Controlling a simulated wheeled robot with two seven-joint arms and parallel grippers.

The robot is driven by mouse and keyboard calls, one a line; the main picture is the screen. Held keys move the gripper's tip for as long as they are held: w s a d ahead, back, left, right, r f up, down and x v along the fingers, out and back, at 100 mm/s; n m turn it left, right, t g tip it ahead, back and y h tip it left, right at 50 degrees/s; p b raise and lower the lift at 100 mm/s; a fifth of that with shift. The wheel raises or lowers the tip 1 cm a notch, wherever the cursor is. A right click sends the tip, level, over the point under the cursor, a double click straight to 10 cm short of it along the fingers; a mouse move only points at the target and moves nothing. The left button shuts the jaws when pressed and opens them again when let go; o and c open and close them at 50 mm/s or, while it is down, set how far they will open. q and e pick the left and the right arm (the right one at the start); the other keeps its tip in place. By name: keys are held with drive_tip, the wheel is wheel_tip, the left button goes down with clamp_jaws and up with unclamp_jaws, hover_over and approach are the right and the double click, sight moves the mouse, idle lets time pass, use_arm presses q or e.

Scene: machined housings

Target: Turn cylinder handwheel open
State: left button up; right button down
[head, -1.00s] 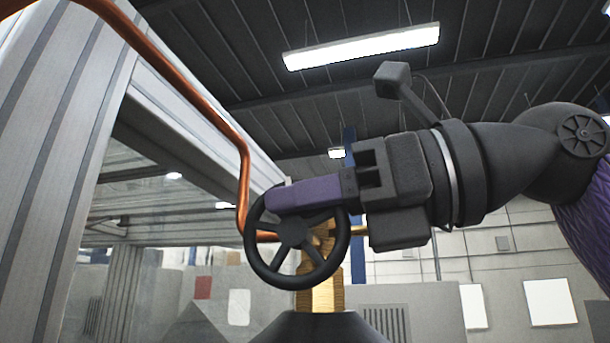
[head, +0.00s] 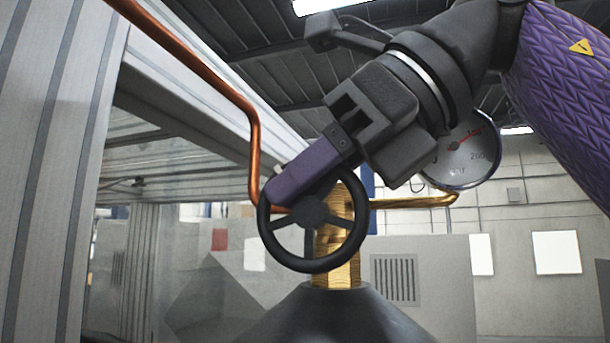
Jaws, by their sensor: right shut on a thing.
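The black handwheel (head: 313,267) with spokes faces me on the brass valve (head: 345,270), on top of a dark cylinder (head: 345,318). My right gripper (head: 285,190) comes down from the upper right. Its purple fingers are shut on the upper left of the handwheel rim and cover that part of it. The far finger is mostly hidden behind the near one. My left gripper is not in view.
A copper pipe (head: 254,135) runs down from the upper left to the valve. A round pressure gauge (head: 462,150) sits to the right on a brass tube (head: 415,201), partly behind my right gripper. Grey frame posts (head: 60,180) stand at the left.

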drive_tip(key=shift+r, duration=0.15)
drive_tip(key=c, duration=0.7)
unclamp_jaws()
drive_tip(key=shift+v, duration=3.7)
